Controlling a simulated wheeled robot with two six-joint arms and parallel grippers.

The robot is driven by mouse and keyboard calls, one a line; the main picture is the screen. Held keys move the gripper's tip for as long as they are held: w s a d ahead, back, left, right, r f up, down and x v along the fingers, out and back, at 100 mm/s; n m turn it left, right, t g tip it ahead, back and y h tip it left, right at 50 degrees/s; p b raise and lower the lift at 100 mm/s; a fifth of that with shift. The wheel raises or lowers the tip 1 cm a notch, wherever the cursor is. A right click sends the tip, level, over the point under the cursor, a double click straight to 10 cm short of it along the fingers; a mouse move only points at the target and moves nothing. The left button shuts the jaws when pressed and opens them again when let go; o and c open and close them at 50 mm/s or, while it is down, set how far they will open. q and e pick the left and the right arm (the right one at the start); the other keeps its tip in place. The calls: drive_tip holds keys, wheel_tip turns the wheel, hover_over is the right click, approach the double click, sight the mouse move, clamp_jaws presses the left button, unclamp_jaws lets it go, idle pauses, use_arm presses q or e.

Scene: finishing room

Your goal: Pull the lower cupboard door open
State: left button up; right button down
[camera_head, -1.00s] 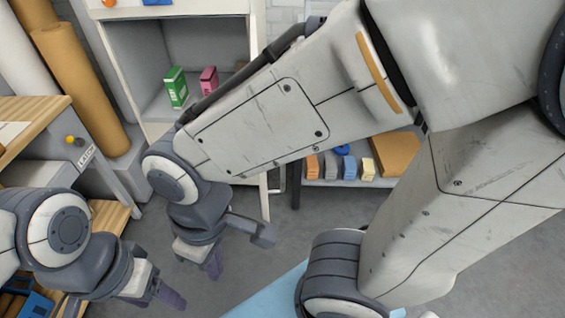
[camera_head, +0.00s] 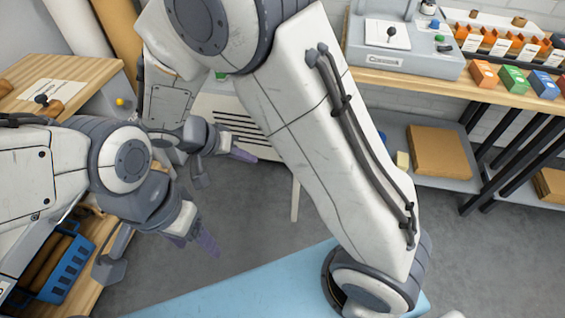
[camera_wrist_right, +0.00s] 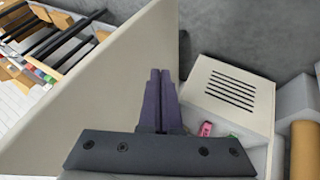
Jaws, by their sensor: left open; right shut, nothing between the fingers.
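A cream cupboard with a black-slotted panel (camera_head: 232,122) stands behind my right arm in the head view. The slotted panel also shows at right in the right wrist view (camera_wrist_right: 225,88). A large plain cream panel (camera_wrist_right: 95,95), which looks like a swung-out door, fills the left of that view. My right gripper (camera_head: 241,154) is shut and empty; its purple fingers (camera_wrist_right: 159,88) overlap the plain panel's edge, and contact is unclear. My left gripper (camera_head: 196,240) is open and empty over the floor. My right arm hides much of the cupboard.
A wooden bench (camera_head: 65,75) stands at left, with a blue crate (camera_head: 65,265) below. A workbench (camera_head: 440,82) with small boxes stands at right. A blue mat (camera_head: 240,290) lies in front. Grey floor is open between them.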

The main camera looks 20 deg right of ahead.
use_arm(q)
drive_tip(key=shift+f, duration=0.1)
use_arm(e)
drive_tip(key=d+f, duration=0.7)
drive_tip(key=d, duration=0.2)
drive_tip(key=shift+s+f, duration=0.25)
drive_tip(key=shift+s, duration=0.1)
